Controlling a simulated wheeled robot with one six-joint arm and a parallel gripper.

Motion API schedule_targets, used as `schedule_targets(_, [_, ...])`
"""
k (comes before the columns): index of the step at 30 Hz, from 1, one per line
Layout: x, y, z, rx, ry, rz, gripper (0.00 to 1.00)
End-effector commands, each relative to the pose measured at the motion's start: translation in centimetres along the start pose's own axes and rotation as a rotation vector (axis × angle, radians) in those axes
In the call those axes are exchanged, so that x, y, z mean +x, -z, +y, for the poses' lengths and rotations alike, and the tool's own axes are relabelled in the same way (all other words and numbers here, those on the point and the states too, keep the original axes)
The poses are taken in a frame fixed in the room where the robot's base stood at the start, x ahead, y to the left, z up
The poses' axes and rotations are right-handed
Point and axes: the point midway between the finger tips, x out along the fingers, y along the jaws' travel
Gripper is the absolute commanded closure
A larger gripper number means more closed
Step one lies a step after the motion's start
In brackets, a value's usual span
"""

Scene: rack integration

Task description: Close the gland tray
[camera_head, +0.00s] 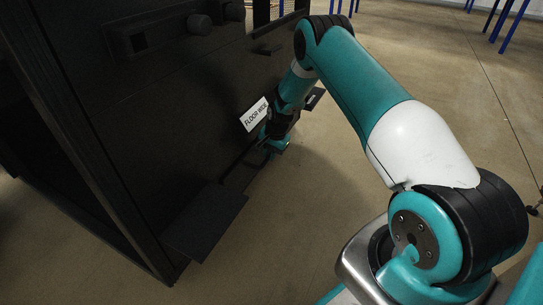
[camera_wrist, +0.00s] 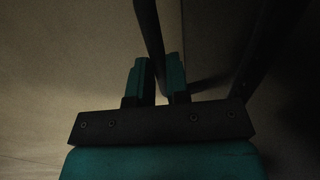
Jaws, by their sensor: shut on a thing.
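The black rack (camera_head: 130,110) stands at the left of the head view. A flat black plate (camera_head: 205,220) juts out low from its face, and a smaller dark plate (camera_head: 314,98) shows beyond my wrist. I cannot tell for sure which part is the gland tray. My gripper (camera_head: 268,150) is low against the rack face, between these plates, partly hidden by my wrist. In the wrist view my gripper (camera_wrist: 156,75) has its two teal fingers on either side of a thin dark bar (camera_wrist: 149,35) and is shut on it. The bar's far end is out of view.
A white label reading "FLOOR WIDE" (camera_head: 256,115) is beside my wrist. A dark handle-like part (camera_head: 140,38) and round knobs (camera_head: 199,24) stick out higher on the rack. The floor (camera_head: 300,220) is bare. Blue legs (camera_head: 506,20) stand far off at the upper right.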

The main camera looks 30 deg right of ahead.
Motion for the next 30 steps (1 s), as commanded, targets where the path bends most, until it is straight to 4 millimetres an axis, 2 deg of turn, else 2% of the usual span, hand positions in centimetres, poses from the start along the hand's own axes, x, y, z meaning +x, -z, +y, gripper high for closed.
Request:
schedule_targets(3, [-0.1,0.1,0.0,0.001,0.0,0.007,1.0])
schedule_targets(4, [-0.1,0.1,0.0,0.001,0.0,0.007,0.8])
schedule_targets(6, [0.0,0.1,-0.1,0.0,0.0,0.007,0.64])
schedule_targets(7, [0.0,0.1,-0.1,0.0,0.0,0.006,0.59])
schedule_targets(15, [-0.1,0.0,0.0,-0.001,0.0,0.004,0.59])
schedule_targets(19, [-1.3,0.1,0.0,0.0,0.0,0.004,0.59])
schedule_targets(23, [-4.1,0.1,-0.1,0.001,0.001,0.005,0.59])
schedule_targets(30, [-10.4,0.1,-0.2,0.001,0.002,0.006,0.59])
